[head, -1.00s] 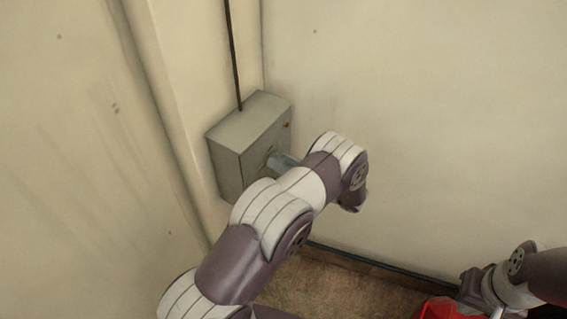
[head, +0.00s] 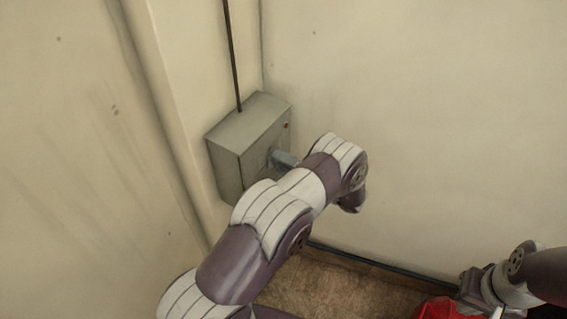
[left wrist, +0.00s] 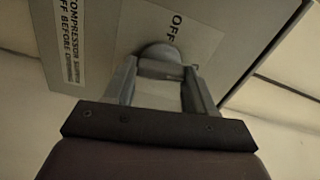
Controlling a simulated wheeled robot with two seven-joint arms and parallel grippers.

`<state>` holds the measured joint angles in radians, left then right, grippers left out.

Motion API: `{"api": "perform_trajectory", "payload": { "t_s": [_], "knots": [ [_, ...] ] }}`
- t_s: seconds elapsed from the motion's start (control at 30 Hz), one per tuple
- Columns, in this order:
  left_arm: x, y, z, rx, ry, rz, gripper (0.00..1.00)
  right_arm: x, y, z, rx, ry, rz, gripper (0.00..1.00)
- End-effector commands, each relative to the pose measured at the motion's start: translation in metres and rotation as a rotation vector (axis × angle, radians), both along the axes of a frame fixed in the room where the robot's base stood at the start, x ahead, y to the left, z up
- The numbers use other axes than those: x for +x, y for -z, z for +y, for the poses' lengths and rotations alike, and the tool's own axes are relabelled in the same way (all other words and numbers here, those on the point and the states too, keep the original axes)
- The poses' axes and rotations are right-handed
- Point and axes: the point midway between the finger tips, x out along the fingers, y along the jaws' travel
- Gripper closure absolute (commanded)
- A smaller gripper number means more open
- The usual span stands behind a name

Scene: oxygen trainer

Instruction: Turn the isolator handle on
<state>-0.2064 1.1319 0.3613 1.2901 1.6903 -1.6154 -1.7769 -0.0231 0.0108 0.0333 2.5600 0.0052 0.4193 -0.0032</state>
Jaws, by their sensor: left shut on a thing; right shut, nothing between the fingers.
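The isolator box (head: 228,150) is a grey metal case on the wall by the corner, with a small red-orange light on its front. My left gripper (head: 283,160) is at its front face, partly hidden by my arm. In the left wrist view my left gripper (left wrist: 160,88) is shut on the grey isolator handle (left wrist: 158,56), one finger on each side. An "OFF" label (left wrist: 175,28) shows just beyond the handle. The handle's exact angle is hard to tell. My right gripper (head: 483,285) is low at the right, away from the box, shut and empty.
A dark conduit (head: 233,55) runs up from the box. A compressor warning label (left wrist: 70,40) is on its face. A wall pipe (head: 165,110) stands left of it. A red object (head: 438,309) lies below my right arm. The right wall (head: 430,120) is bare.

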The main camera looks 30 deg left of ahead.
Motion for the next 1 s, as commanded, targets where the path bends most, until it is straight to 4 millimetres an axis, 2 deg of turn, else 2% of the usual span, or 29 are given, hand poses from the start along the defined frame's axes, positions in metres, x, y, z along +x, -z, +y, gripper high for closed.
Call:
{"api": "perform_trajectory", "payload": {
  "t_s": [0.4,0.9,0.93,1.0],
  "knots": [
    [-0.0021,0.003,0.0006,0.011,-0.004,0.156,0.75,0.0,-0.0007,0.0,0.0,0.0,0.0,1.0],
    [-0.0022,0.0031,0.0007,0.012,-0.004,0.172,0.75,0.0,-0.0008,0.0,0.0,0.0,0.0,1.0],
    [-0.0022,0.0031,0.0007,0.012,-0.004,0.172,0.38,0.0,-0.0008,0.0,0.0,0.0,0.0,1.0],
    [-0.0019,0.0026,0.0006,0.012,-0.003,0.17,0.19,0.0,-0.0008,0.0,0.0,0.0,0.0,1.0]
  ]
}}
